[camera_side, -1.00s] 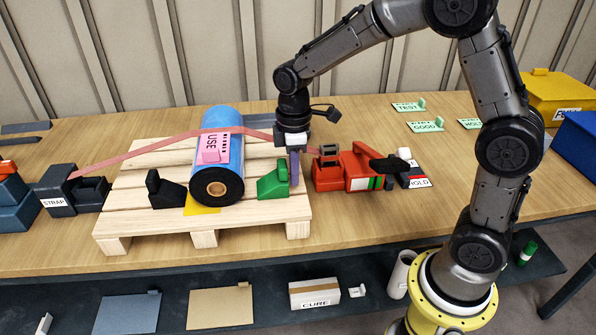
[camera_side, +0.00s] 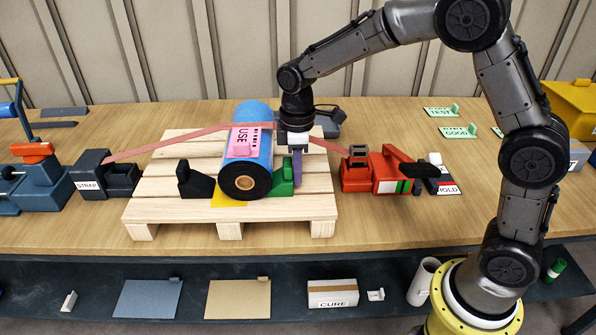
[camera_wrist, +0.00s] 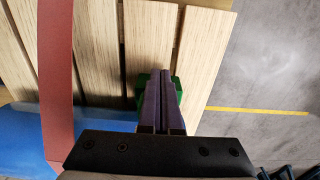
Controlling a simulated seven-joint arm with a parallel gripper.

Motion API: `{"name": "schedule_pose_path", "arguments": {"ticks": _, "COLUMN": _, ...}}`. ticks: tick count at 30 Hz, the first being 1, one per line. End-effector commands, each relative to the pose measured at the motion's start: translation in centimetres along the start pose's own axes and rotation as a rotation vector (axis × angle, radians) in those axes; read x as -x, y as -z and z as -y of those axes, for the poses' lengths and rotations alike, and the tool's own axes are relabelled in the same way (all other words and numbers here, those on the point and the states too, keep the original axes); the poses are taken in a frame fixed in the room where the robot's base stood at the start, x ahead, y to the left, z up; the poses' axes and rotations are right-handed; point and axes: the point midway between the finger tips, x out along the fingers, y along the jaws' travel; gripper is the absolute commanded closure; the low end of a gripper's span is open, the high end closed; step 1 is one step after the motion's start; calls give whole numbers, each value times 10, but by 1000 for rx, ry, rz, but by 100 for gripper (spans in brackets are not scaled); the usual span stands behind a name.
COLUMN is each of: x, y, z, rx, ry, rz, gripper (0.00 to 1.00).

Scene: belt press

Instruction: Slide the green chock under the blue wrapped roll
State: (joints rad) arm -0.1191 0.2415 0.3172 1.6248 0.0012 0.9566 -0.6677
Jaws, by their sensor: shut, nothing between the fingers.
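The blue wrapped roll (camera_side: 258,155) lies on the wooden pallet, its dark end with a tan core facing the camera. The green chock (camera_side: 283,182) sits on the pallet against the roll's lower right side; how far its thin edge reaches under is hard to see. My gripper (camera_side: 297,170) is shut and empty, its purple fingers upright at the chock's right side. In the wrist view, the fingers (camera_wrist: 162,100) cover most of the chock (camera_wrist: 142,88), with green showing on both sides. The roll (camera_wrist: 22,135) shows at the left there.
A black chock (camera_side: 195,182) stands left of the roll. A pink strap (camera_side: 150,147) crosses over the roll toward the red ratchet tool (camera_side: 375,172) on the right. The pallet (camera_side: 180,212) has bare boards at its front.

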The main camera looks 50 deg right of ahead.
Motion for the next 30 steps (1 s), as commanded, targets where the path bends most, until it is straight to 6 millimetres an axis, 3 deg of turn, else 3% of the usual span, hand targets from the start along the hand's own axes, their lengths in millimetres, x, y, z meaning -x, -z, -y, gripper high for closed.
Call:
{"name": "schedule_pose_path", "arguments": {"ticks": 7, "x": 1, "y": -40, "z": 0, "rx": -6, "ry": 0, "rz": 2, "gripper": 100}}
{"name": "schedule_pose_path", "arguments": {"ticks": 18, "x": 77, "y": -38, "z": -1, "rx": -1, "ry": -2, "rz": 0, "gripper": 100}}
{"name": "schedule_pose_path", "arguments": {"ticks": 24, "x": 97, "y": -38, "z": 0, "rx": -1, "ry": -1, "rz": 2, "gripper": 100}}
{"name": "schedule_pose_path", "arguments": {"ticks": 30, "x": 101, "y": -38, "z": 0, "rx": -1, "ry": 0, "rz": 3, "gripper": 100}}
